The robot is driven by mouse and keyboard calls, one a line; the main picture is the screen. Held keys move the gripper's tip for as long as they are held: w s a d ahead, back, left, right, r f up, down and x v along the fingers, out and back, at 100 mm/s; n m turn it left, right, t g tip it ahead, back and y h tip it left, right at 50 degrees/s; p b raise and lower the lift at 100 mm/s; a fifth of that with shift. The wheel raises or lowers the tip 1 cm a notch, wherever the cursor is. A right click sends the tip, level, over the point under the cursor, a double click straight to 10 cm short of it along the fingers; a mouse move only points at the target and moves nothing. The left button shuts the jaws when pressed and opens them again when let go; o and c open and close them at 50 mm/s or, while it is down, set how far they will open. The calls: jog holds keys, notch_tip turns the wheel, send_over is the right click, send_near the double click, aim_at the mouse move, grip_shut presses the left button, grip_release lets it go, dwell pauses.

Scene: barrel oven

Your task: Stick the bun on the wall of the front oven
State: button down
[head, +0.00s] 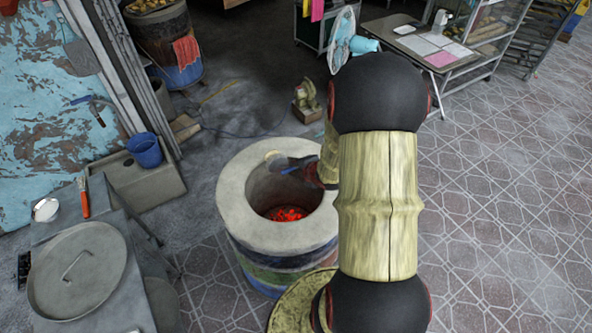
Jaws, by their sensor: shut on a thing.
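The front oven (234,215) is a round barrel with a thick grey rim, striped sides and an open mouth. Red glowing coals (287,213) lie at its bottom. My gripper (284,162) is over the far side of the mouth, near the inner edge of the rim. It is shut on the bun (272,155), a small pale round piece at its tip. The bun is at the far rim in the picture; I cannot tell whether it touches the wall. My arm hides the right side of the oven.
A grey table with a round lidded pan (78,268), a red-handled brush (84,197) and a white bowl (46,210) stands at left. Another barrel (165,40) stands at the back. Tiled floor (500,200) at right is clear.

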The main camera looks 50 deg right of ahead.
dwell(0.3)
jog(key=shift+d+f+b, duration=0.1)
jog(key=shift+f+b, duration=0.55)
jog(key=shift+b, duration=0.15)
jog(key=shift+f, duration=0.1)
notch_tip(320, 180, down, 16)
jog(key=w+b, duration=0.2)
jog(key=b, duration=1.4)
jog(key=shift+d, duration=0.3)
jog(key=shift+w, duration=0.1)
jog(key=shift+w+d, duration=0.15)
jog(key=shift+w, duration=0.4)
jog(key=shift+w+b, duration=0.1)
jog(key=shift+b, duration=0.2)
